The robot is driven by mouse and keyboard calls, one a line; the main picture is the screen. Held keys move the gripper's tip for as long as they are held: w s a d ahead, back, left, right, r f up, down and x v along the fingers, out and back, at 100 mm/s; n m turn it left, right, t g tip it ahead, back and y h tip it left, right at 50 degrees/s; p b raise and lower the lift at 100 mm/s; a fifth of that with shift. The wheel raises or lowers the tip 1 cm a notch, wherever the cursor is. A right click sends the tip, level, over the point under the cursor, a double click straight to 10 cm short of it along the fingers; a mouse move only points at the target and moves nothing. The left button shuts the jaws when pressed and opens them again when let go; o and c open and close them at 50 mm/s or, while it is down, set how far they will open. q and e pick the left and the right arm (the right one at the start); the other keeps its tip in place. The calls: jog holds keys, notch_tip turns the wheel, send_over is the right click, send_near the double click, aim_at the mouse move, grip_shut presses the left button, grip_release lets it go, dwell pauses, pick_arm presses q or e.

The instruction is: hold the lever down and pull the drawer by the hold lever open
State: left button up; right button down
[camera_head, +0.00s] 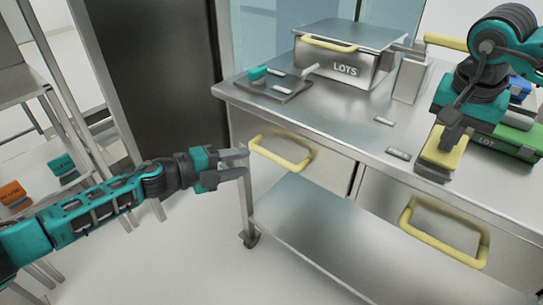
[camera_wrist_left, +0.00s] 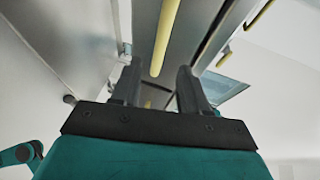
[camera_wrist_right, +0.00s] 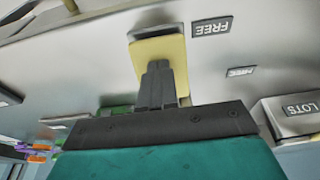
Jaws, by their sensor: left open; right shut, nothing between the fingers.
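The lever (camera_head: 441,157) has a flat yellow pad at the right front of the metal bench top. My right gripper (camera_head: 455,137) is shut, with nothing between its fingers, its tips at the pad. In the right wrist view the tips lie over the yellow pad (camera_wrist_right: 177,53); I cannot tell how far it is pressed. The left drawer (camera_head: 327,165) has a yellow bar handle (camera_head: 285,160) and looks closed. My left gripper (camera_head: 238,163) is open and empty just left of that handle. In the left wrist view the handle (camera_wrist_left: 163,40) lies ahead, between the finger lines.
A second drawer with a yellow handle (camera_head: 440,244) is at the right. A metal bin marked LOTS (camera_head: 345,70), a plate with a teal block (camera_head: 258,73) and a green box (camera_head: 507,141) stand on the bench. A lower shelf (camera_head: 310,215) runs below the drawers.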

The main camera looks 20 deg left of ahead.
aim_at(271, 154)
pick_arm(q)
jog(key=x, duration=0.9)
jog(key=shift+d+f, duration=0.1)
jog(key=shift+c, duration=0.3)
grip_shut()
